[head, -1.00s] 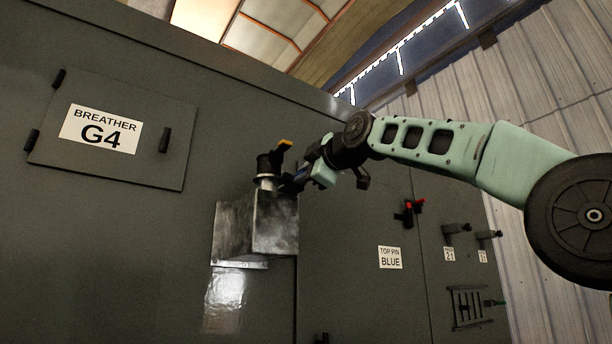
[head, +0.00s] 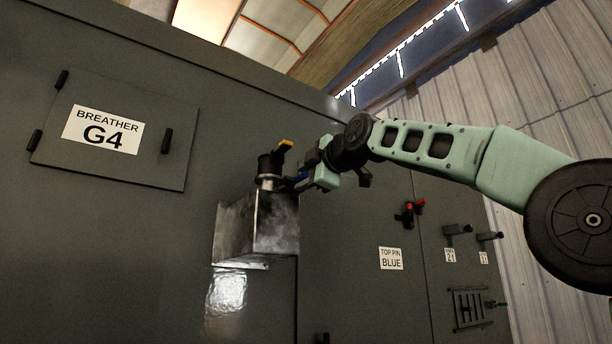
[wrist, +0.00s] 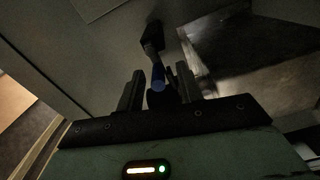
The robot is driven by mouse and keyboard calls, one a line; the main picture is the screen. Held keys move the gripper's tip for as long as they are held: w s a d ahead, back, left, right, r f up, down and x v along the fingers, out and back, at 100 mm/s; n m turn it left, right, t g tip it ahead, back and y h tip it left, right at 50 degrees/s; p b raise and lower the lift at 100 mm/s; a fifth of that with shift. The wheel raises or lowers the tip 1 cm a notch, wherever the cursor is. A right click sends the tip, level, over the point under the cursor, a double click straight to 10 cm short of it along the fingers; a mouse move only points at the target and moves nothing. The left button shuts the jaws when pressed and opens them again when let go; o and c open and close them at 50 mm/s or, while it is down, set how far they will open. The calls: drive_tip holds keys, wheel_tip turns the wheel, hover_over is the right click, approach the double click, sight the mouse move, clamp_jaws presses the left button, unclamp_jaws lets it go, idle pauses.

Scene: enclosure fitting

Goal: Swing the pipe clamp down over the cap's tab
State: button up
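A black cap (head: 266,165) with a yellow-orange tab (head: 286,144) sits on a short pipe (head: 267,183) above a grey metal box on the cabinet wall. My gripper (head: 298,182) is right of the pipe, close to it. A small blue part (head: 303,176) shows at its fingers. In the wrist view my gripper (wrist: 158,88) has its two dark fingers apart, with a blue-ended piece (wrist: 158,78) between them and visible gaps beside it. A dark arm with a black block (wrist: 152,38) extends beyond that piece. I cannot clearly make out the clamp's shape or whether the fingers touch it.
The grey metal box (head: 270,222) juts out below the pipe. A breather panel (head: 160,110) is at the left. A red-handled fitting (head: 409,211), a "TOP PIN BLUE" label (head: 391,258) and small levers (head: 457,230) are at the right. The front of the cabinet is otherwise mostly flat.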

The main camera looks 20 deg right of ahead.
drive_tip(key=b+v, duration=0.9)
drive_tip(key=v, duration=0.8)
drive_tip(key=shift+s, duration=0.2)
